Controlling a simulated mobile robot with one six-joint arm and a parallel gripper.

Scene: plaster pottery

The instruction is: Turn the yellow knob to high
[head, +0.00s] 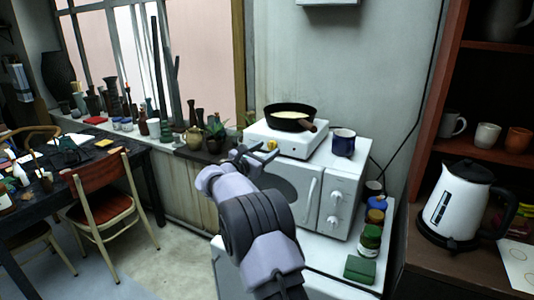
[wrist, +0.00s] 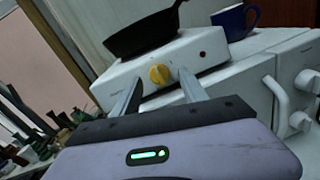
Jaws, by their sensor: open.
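The yellow knob (head: 272,145) is on the front of a white hot plate (head: 293,141). In the wrist view the yellow knob (wrist: 159,74) shows between my two fingers, on the front face of the hot plate (wrist: 200,48). A line or ridge runs across the knob; any setting marks are too small to read. My gripper (head: 245,153) is in front of the hot plate, at its left side in the head view. In the wrist view my gripper (wrist: 158,85) is open and empty, with one finger on each side of the knob. I cannot tell whether the fingers touch it.
A black pan (head: 290,117) sits on the hot plate, with a blue mug (head: 343,143) to its right. Both are on a white microwave (head: 345,185). Pots and a plant (head: 215,130) line the sill at left. Jars (head: 371,238) stand right of the microwave.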

